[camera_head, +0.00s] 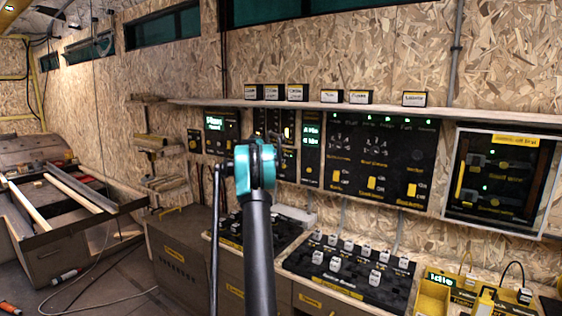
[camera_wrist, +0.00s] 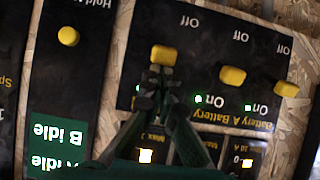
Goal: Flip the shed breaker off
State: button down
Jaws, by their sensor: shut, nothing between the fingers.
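In the wrist view, which is upside down, a dark breaker panel (camera_wrist: 215,50) carries a row of yellow levers marked Off and On. The left lever (camera_wrist: 163,54) is just beyond my gripper's fingertips (camera_wrist: 158,78). The middle lever (camera_wrist: 233,76) and right lever (camera_wrist: 286,89) stand clear to the right. Small green lights show near the On marks. The readable label strip says Battery A; I cannot read which lever is the shed breaker. My gripper is shut and empty, its tips at or almost touching the left lever. In the head view my arm hides the gripper and part of the panel.
A separate panel with a yellow knob (camera_wrist: 68,36) and a green idle display (camera_wrist: 57,147) is at left in the wrist view. In the head view, a shelf (camera_head: 320,105) runs above the panels, and a switch board (camera_head: 350,277) lies on the bench below.

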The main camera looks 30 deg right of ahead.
jog(key=f+h, duration=0.1)
jog(key=a+f+t+h, duration=0.1)
jog(key=f+t+h, duration=0.1)
jog(key=h, duration=0.1)
jog(key=shift+s+a+f, duration=0.1)
jog(key=shift+s+a, duration=0.15)
jog(key=shift+s, duration=0.05)
jog(key=shift+a+r, duration=0.1)
jog(key=shift+r, duration=0.25)
send_near(282, 166)
jog(key=v, duration=0.4)
jog(key=shift+a+r, duration=0.2)
jog(key=shift+a, duration=0.05)
